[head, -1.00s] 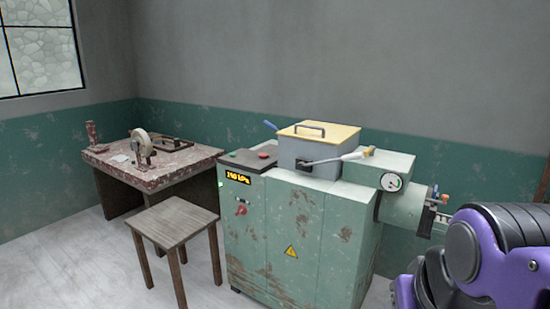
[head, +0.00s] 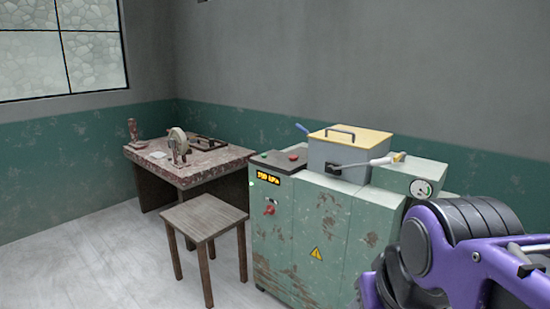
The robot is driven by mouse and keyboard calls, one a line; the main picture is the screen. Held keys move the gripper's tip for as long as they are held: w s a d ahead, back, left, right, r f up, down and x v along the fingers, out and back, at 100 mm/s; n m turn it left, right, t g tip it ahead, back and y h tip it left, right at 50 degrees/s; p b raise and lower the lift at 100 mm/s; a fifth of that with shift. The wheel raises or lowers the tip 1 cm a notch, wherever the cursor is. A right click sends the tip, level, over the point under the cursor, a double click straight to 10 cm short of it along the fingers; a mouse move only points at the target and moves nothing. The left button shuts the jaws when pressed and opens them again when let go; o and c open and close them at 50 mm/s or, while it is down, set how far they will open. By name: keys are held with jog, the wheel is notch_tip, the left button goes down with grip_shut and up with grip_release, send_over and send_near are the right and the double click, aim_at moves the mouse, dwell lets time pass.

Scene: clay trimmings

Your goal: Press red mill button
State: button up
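The pale green, rust-worn mill (head: 340,240) stands right of centre. On the dark panel (head: 279,160) on its top left are a red button (head: 293,157) and, to its left, a green button (head: 264,155). A red switch (head: 269,210) sits on the front, below a lit yellow display (head: 268,179) too blurred to read surely. My purple and black arm covers the lower right and hides the mill's right end. My gripper itself is not in view, and nothing of mine touches the panel.
A wooden stool (head: 205,216) stands close in front of the mill's left side. Behind it is a worn table (head: 150,172) with a wheel-like tool (head: 178,145). A lidded hopper (head: 345,150) with a lever tops the mill. The floor at left is clear.

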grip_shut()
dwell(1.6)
